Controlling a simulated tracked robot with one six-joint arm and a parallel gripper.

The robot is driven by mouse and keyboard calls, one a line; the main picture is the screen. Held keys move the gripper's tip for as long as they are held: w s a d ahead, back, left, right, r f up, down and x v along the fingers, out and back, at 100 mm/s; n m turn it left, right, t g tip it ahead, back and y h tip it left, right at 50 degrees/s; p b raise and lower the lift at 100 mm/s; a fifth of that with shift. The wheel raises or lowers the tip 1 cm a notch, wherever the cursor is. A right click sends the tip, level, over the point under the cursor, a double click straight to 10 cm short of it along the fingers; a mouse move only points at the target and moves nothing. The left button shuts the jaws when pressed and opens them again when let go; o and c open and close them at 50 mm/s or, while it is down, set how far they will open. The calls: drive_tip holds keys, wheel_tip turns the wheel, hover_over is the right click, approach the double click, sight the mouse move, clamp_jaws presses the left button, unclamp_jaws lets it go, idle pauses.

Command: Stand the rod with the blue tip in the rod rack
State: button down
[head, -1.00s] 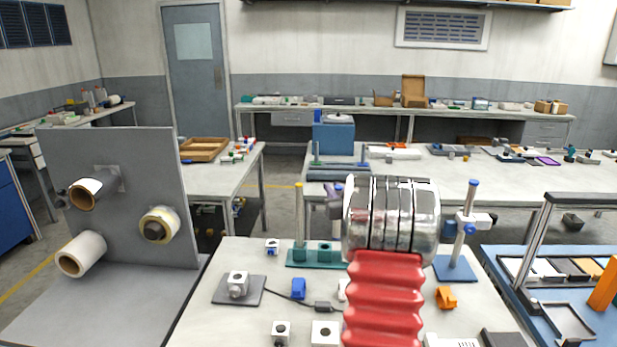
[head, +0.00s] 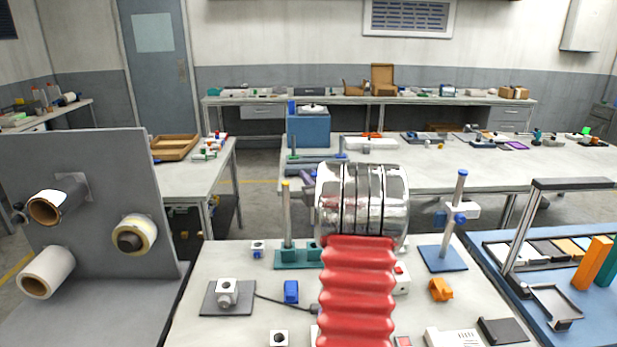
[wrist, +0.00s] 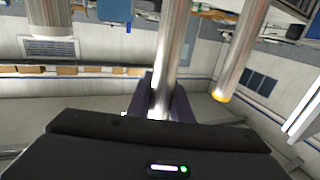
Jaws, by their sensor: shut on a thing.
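The teal rod rack (head: 287,262) sits on the near bench. A grey rod with a yellow tip (head: 286,184) stands upright in its left end, and an empty socket shows to the right. My gripper (wrist: 160,105) has purple jaws shut around a bare metal rod (wrist: 174,45). The rod's tip is hidden, so its colour cannot be told. The yellow-tipped rod also shows in the wrist view (wrist: 222,95), apart from the held rod. In the head view my arm hides the held rod and most of the jaws.
A blue-tipped post (head: 460,188) with a clamp stands on a blue base at right. A grey panel with rolls (head: 75,190) stands at left.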

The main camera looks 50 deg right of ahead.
wheel_tip(320, 180, down, 9)
drive_tip(key=shift+f, duration=0.2)
idle(0.8)
idle(0.3)
drive_tip(key=shift+s+a+f, duration=0.1)
drive_tip(key=shift+s+f, duration=0.05)
drive_tip(key=shift+f, duration=2.1)
drive_tip(key=c, duration=1.5)
unclamp_jaws()
drive_tip(key=shift+c, duration=0.2)
drive_tip(key=v, duration=1.3)
drive_tip(key=shift+s+a, duration=0.2)
drive_tip(key=shift+s, duration=0.05)
